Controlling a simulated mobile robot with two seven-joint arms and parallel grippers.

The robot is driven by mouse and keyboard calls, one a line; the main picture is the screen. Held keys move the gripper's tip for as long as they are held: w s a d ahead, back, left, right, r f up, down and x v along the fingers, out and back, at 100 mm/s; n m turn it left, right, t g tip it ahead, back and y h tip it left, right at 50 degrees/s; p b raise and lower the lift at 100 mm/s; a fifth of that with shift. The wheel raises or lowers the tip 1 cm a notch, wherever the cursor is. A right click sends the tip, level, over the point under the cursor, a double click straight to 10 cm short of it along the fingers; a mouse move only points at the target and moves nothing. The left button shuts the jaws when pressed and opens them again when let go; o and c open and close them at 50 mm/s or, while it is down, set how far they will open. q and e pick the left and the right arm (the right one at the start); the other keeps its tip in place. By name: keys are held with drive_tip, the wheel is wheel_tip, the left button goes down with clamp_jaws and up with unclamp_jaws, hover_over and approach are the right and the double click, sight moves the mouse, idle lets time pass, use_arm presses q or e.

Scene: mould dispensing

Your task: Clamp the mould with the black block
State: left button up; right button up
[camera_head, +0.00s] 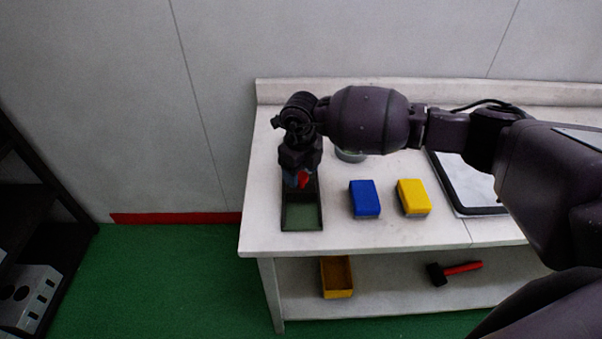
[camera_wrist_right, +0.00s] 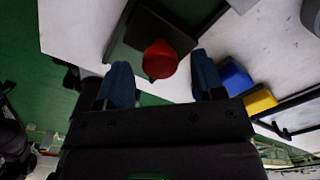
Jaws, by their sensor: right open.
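A dark tray-like mould (camera_head: 302,226) with a green floor lies at the left end of the table; it also shows in the wrist view (camera_wrist_right: 125,45). A red piece (camera_head: 304,180) is at its back part, and in the wrist view the red piece (camera_wrist_right: 158,58) sits between my fingers. My right gripper (camera_head: 296,177) points down over the back of the mould, its blue fingertips apart. In the wrist view the right gripper (camera_wrist_right: 160,70) is open, with a finger on either side of the red piece. I cannot make out a separate black block; the gripper covers the mould's back end.
A blue block (camera_head: 364,198) and a yellow block (camera_head: 413,196) stand right of the mould. A round container (camera_head: 351,156) is partly behind my arm, and a black-framed panel (camera_head: 469,181) lies further right. The lower shelf holds a yellow box (camera_head: 337,277) and a red-handled hammer (camera_head: 455,271).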

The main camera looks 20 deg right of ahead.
drive_tip(key=shift+f, duration=0.55)
use_arm(q)
drive_tip(key=shift+w, duration=0.1)
drive_tip(key=shift+r, duration=0.1)
